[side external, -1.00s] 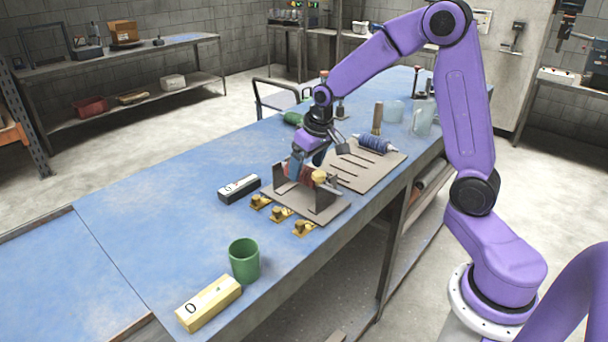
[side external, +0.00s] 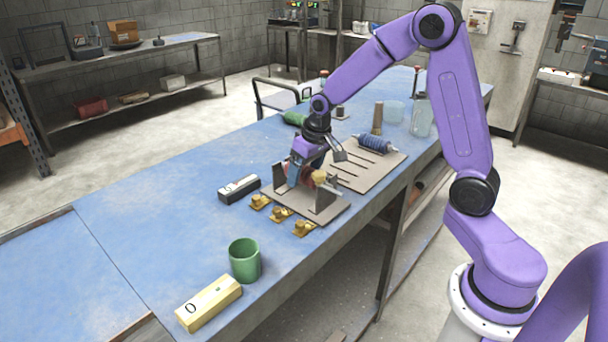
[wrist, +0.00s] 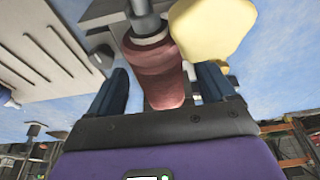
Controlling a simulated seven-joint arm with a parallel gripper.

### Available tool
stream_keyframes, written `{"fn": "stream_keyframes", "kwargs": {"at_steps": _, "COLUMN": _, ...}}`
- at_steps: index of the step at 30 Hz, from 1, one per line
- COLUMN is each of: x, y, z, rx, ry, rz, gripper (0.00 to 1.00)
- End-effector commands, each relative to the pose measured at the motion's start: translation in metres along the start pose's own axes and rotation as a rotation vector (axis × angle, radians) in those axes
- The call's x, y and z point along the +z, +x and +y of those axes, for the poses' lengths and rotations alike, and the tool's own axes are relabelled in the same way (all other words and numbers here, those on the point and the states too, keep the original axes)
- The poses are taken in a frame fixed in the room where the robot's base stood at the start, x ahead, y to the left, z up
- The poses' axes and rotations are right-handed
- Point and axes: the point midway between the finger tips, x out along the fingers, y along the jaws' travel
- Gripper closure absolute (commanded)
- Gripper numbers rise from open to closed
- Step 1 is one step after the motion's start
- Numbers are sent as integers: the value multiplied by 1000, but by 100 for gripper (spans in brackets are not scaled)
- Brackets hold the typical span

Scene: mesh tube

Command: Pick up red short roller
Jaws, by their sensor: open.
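The red short roller (wrist: 160,82) shows in the wrist view between the two blue fingers of my gripper (wrist: 165,85), with its grey shaft toward the top. In the side view my gripper (side external: 304,172) is down at the grey-brown bracket stand (side external: 326,197), with the fingers around the roller. It largely hides the roller there. The fingers stand apart, one on each side of the roller. I cannot tell whether they touch it. A pale yellow knob (wrist: 212,28) sits beside the roller's shaft end; it also shows in the side view (side external: 319,177).
A blue roller (side external: 375,144) lies on the slotted board (side external: 365,172) behind the stand. A black block (side external: 239,188) lies left of the stand, and several brass clamps (side external: 280,214) in front. A green cup (side external: 244,261) and a yellow block (side external: 209,304) stand nearer. The table's left is clear.

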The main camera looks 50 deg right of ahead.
Motion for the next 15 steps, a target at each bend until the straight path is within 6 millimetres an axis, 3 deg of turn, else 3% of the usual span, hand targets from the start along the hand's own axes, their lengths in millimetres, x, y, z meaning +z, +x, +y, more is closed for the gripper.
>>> {"fn": "stream_keyframes", "kwargs": {"at_steps": 8, "x": 0, "y": 0, "z": 0, "rx": 0, "ry": 0, "rz": 0, "gripper": 20}}
{"fn": "stream_keyframes", "kwargs": {"at_steps": 14, "x": 0, "y": 0, "z": 0, "rx": 0, "ry": 0, "rz": 0, "gripper": 86}}
{"fn": "stream_keyframes", "kwargs": {"at_steps": 15, "x": 0, "y": 0, "z": 0, "rx": 0, "ry": 0, "rz": 1, "gripper": 89}}
